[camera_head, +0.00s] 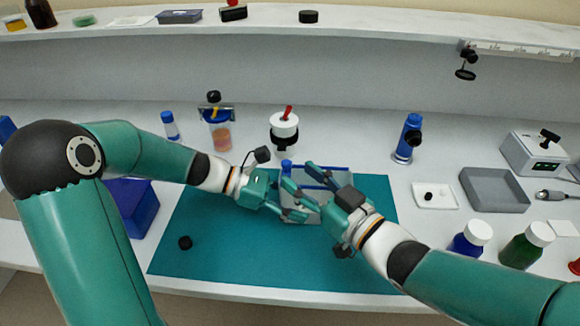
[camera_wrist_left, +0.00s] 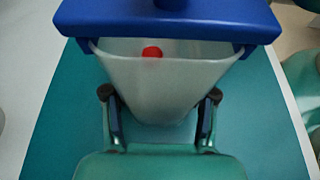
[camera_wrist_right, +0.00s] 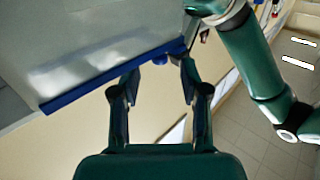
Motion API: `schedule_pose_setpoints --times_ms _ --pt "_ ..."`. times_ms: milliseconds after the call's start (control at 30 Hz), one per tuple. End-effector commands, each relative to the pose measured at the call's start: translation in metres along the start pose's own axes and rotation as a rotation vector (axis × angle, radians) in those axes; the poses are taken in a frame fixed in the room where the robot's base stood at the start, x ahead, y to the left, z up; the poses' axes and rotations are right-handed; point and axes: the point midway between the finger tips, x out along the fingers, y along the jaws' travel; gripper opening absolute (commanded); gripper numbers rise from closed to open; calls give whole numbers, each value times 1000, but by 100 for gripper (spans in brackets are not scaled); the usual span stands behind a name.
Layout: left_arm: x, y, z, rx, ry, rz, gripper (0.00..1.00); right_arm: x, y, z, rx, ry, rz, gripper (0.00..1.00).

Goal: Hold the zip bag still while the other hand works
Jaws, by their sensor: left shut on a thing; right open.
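The zip bag (camera_head: 314,211) stands on the teal mat (camera_head: 215,262), pale and translucent with a blue strip (camera_head: 328,169) along its top. The left wrist view shows the bag (camera_wrist_left: 160,88) and a red thing (camera_wrist_left: 152,52) inside it. My left gripper (camera_head: 305,214) is shut on the bag, one finger on each side below the strip. My right gripper (camera_head: 296,180) is open at the bag's upper part. In the right wrist view the blue strip (camera_wrist_right: 110,77) slants, and a small blue tab (camera_wrist_right: 160,59) shows near the open fingertips. The fingers partly hide the bag.
A blue bin (camera_head: 135,205) stands left of the mat. A grey tray (camera_head: 495,190), white dish (camera_head: 434,196) and capped bottles (camera_head: 470,240) are at right. The mat's front left is mostly clear.

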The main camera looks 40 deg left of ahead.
Motion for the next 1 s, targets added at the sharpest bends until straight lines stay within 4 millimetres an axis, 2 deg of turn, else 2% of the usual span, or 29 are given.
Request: schedule_pose_setpoints --times_ms 100,233,600,667,867,900,1000 --pt "0 0 0 0 0 0 17 19 0 0 0 -1 -1 45" --pt "0 0 0 0 0 0 17 32 0 0 0 0 -1 45" --pt "0 0 0 0 0 0 17 38 0 0 1 -1 1 45" --pt "0 0 0 0 0 0 17 38 0 0 1 -1 1 37" --pt "0 0 0 0 0 0 17 38 0 0 1 -1 1 3" --pt "0 0 0 0 0 0 17 38 0 0 1 -1 1 0" --pt "0 0 0 0 0 0 17 38 0 0 1 -1 1 0"
